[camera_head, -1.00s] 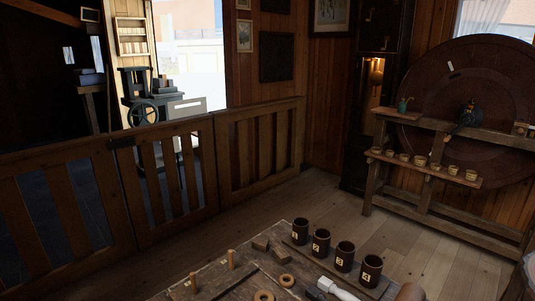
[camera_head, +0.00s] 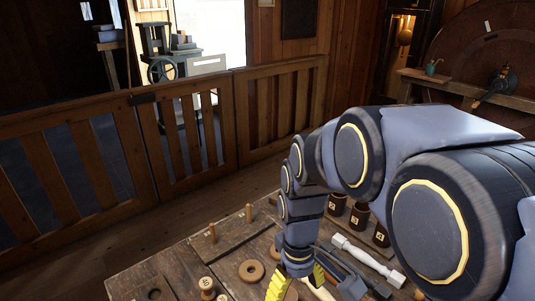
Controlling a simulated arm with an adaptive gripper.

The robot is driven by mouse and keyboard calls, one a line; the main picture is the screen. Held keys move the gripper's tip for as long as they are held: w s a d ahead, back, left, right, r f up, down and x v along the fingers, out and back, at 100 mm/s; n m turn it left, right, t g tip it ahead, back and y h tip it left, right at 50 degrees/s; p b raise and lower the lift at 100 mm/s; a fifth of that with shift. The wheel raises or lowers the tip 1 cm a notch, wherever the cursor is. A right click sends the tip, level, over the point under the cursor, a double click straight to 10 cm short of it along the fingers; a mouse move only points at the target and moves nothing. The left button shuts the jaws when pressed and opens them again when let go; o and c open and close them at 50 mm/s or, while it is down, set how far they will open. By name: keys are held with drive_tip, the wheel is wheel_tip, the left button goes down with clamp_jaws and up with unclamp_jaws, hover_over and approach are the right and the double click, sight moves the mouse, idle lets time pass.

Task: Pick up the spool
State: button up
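My gripper (camera_head: 298,284) reaches down over the wooden workbench (camera_head: 190,262), near the bottom edge of the view. Its yellow fingers are spread apart, and I see nothing clamped between them. A pale turned piece with wider ends (camera_head: 367,260) lies on the bench to the right of my gripper. A small upright turned wooden piece with a marked top (camera_head: 206,284) stands to the left of it, with another partly cut off by the bottom edge. I cannot tell which of these is the spool. The fingertips are partly cut off or hidden.
Dark numbered cups (camera_head: 358,215) stand at the bench's back right, partly behind my arm. A wooden ring (camera_head: 251,271) lies left of my gripper. Two upright pegs (camera_head: 249,212) stand at the back left. A slatted wooden fence (camera_head: 185,136) runs behind the bench.

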drive_tip(key=w+a+f+n, duration=0.5)
drive_tip(key=w+a+f, duration=0.3)
drive_tip(key=a+f, duration=0.25)
drive_tip(key=n+t, duration=0.1)
drive_tip(key=n, duration=0.2)
hover_over(222, 299)
wheel_tip(222, 299, down, 5)
drive_tip(key=shift+w+r, duration=0.1)
drive_tip(key=shift+r, duration=0.05)
wheel_tip(222, 299, down, 3)
drive_tip(key=shift+r, duration=0.2)
wheel_tip(222, 299, down, 5)
drive_tip(key=shift+f, duration=0.1)
drive_tip(key=shift+c, duration=0.3)
drive_tip(key=c, duration=0.9)
